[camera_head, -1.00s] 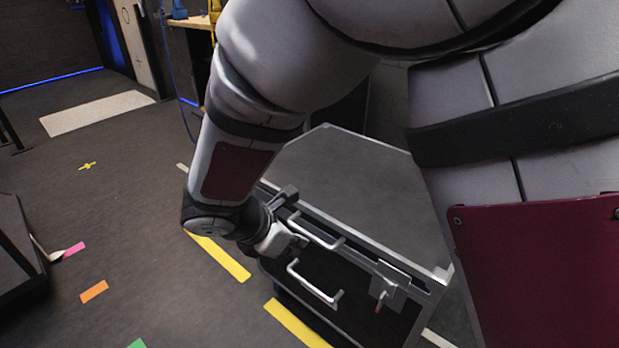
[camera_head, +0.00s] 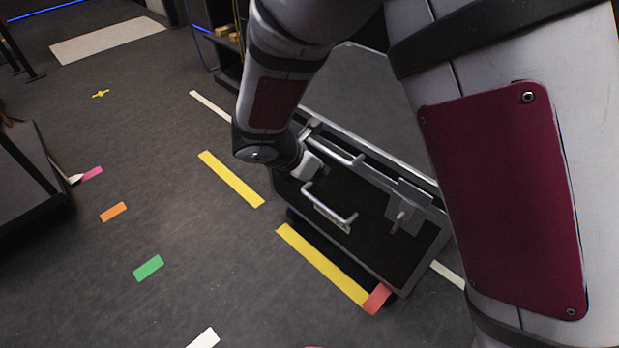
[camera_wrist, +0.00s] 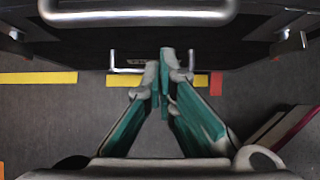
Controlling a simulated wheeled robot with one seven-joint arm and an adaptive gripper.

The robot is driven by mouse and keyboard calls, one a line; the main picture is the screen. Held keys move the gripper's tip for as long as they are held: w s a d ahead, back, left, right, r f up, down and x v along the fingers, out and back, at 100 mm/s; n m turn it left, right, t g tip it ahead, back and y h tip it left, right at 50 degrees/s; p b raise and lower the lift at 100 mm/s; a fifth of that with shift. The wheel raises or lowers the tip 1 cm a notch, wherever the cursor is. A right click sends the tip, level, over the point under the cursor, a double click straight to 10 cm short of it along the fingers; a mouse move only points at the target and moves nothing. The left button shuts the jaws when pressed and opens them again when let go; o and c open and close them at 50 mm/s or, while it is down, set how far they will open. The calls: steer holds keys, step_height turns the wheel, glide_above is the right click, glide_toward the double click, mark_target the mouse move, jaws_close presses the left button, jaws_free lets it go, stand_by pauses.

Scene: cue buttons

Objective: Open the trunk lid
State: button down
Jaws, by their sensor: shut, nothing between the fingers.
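The trunk (camera_head: 385,240) is a dark box with metal edges on the floor, right of centre in the head view. Its grey lid (camera_head: 362,95) lies flat and looks closed. An upper handle (camera_head: 343,155) sits near the lid edge, and a lower handle (camera_head: 328,208) is on the front face. Both show in the wrist view, the upper handle (camera_wrist: 150,15) across the top and the lower handle (camera_wrist: 112,62) partly behind my fingers. My gripper (camera_wrist: 165,68) is shut and empty, its teal fingers together below the upper handle. Contact cannot be told.
A latch (camera_head: 405,205) is on the trunk's right front. Yellow floor tape (camera_head: 322,264) runs along its front, with a red piece (camera_head: 377,298) at the end. Open floor lies left, with a dark platform (camera_head: 28,180) at the far left. My arm hides part of the lid.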

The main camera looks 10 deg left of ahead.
steer(key=shift+w+d+r, duration=0.15)
steer(key=shift+w+r, duration=0.05)
steer(key=shift+r, duration=0.2)
steer(key=shift+w+d+r, duration=0.15)
steer(key=shift+r, duration=0.2)
